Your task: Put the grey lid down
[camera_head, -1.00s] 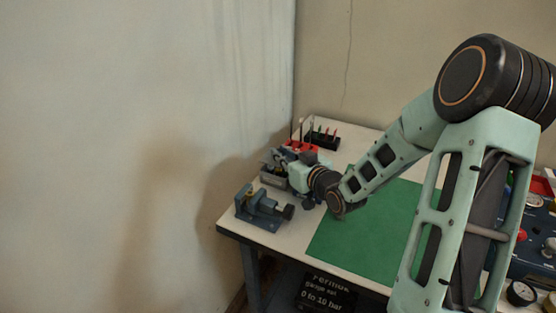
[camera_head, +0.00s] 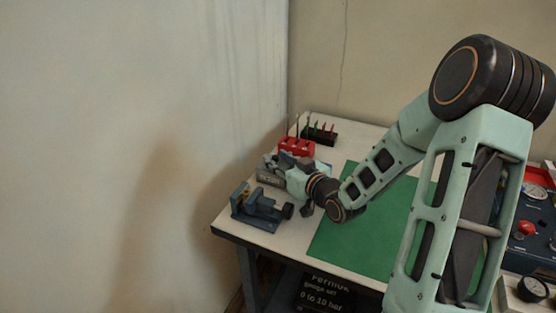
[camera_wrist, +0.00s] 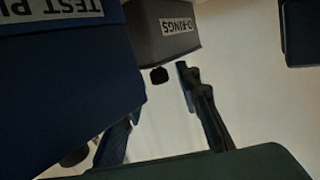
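I cannot clearly pick out the grey lid in either view. A grey box (camera_wrist: 165,28) labelled O-RINGS stands at the top of the wrist view, with a small dark rounded piece at its lower edge. A blue box (camera_wrist: 65,75) with a partly cut-off TEST label fills the left. My gripper (camera_wrist: 158,88) has its fingers apart, with pale bench top showing between them; the blue box partly hides the left finger. In the head view my gripper (camera_head: 298,184) is low over the back left of the bench, beside a grey labelled box (camera_head: 268,180).
A blue vise (camera_head: 260,208) stands at the bench's left front. A red holder (camera_head: 297,147) and a black tool rack (camera_head: 320,136) stand behind my gripper. A green mat (camera_head: 350,240) covers the middle. A gauge panel (camera_head: 530,240) is at the right.

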